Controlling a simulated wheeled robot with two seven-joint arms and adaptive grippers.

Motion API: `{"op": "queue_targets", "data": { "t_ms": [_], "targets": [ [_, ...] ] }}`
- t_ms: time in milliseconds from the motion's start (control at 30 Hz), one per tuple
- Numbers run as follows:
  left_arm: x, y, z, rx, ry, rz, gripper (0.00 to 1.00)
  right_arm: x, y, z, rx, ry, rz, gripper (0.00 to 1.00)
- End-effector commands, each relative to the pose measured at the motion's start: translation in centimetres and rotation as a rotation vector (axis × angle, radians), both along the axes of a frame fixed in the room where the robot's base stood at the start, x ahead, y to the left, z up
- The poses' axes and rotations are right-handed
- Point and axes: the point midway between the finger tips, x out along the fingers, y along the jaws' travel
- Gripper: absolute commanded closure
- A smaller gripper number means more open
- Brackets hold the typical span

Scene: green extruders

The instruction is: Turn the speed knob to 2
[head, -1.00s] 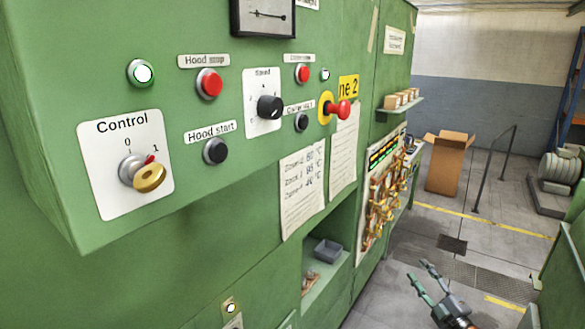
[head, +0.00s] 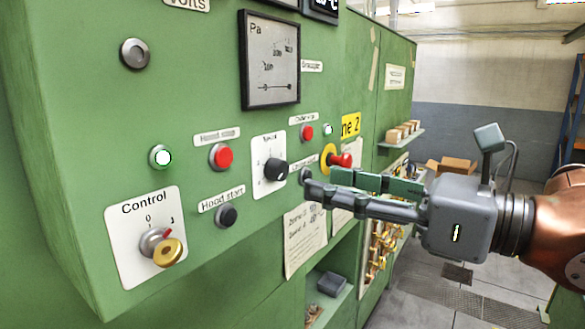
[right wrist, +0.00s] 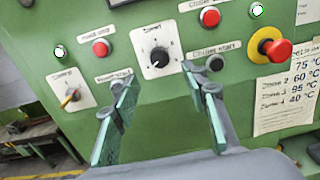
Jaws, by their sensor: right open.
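The black speed knob (head: 276,169) sits on a white scale plate (head: 268,187) on the green panel. It also shows in the right wrist view (right wrist: 159,57), ahead of the fingers; the number it points to is too small to read surely. My right gripper (head: 318,182) is open and empty, to the right of the knob in the head view and apart from it. In the right wrist view its two fingers (right wrist: 156,82) stand spread below the knob, one on each side. My left gripper is not in view.
Around the knob are red buttons (head: 221,156), the black hood start button (head: 227,215), a red emergency stop (head: 340,160) on a yellow ring, and a gauge (head: 270,60). The gold key (head: 168,252) sticks out of the control switch at lower left.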

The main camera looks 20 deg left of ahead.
Motion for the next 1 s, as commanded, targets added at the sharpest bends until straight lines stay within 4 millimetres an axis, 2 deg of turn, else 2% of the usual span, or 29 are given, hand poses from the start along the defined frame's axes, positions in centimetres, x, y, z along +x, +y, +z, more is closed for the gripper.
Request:
{"op": "queue_targets", "data": {
  "t_ms": [300, 500, 867, 1000],
  "targets": [
    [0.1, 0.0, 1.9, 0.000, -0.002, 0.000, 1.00, 1.4, 4.4, 0.3, -0.001, 0.000, 0.004, 0.59],
    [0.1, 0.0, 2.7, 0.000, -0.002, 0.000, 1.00, 2.3, 6.5, 0.2, 0.001, 0.002, 0.003, 0.59],
    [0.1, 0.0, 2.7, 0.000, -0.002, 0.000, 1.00, 2.5, 7.1, 0.0, 0.002, 0.002, 0.002, 0.59],
    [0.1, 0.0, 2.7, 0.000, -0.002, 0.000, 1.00, 2.5, 7.0, 0.0, 0.002, 0.002, 0.002, 0.68]
  ]
}}
